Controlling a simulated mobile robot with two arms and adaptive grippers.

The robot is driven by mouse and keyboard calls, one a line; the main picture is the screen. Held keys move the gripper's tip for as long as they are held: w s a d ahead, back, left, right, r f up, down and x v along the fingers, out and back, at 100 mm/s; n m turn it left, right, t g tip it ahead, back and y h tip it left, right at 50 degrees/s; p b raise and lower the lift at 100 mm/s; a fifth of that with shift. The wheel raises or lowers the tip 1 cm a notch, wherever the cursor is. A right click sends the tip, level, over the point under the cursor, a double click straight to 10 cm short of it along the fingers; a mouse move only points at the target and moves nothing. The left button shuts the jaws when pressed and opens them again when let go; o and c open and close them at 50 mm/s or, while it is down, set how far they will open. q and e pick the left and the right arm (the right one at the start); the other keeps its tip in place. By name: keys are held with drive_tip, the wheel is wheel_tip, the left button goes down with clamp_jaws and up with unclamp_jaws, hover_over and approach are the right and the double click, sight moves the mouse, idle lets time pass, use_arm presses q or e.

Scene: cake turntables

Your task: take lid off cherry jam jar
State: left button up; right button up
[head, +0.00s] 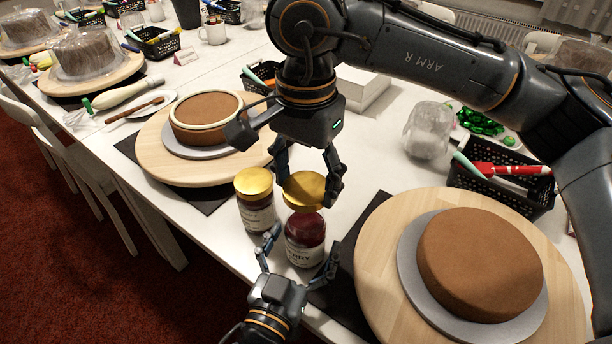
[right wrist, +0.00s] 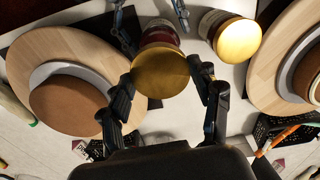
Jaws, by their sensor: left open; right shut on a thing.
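The cherry jam jar (head: 305,243), dark red with a white label, stands at the table's front edge. My right gripper (head: 308,182) is shut on its gold lid (head: 304,190), which also shows in the right wrist view (right wrist: 160,73). The lid appears raised a little above the jar's mouth, which it partly hides. In the right wrist view the jar (right wrist: 160,36) shows behind the lid. My left gripper (head: 302,246) is open, with one finger on each side of the jar's lower part. I cannot tell whether the fingers touch the glass.
A second jar (head: 257,208) with a gold lid stands close on the left. Wooden turntables with cakes flank the jars, one at right (head: 375,290) and one at left (head: 150,150). A black basket (head: 520,190) and a clear bagged item (head: 428,130) stand behind.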

use_arm(q)
drive_tip(key=v, duration=1.2)
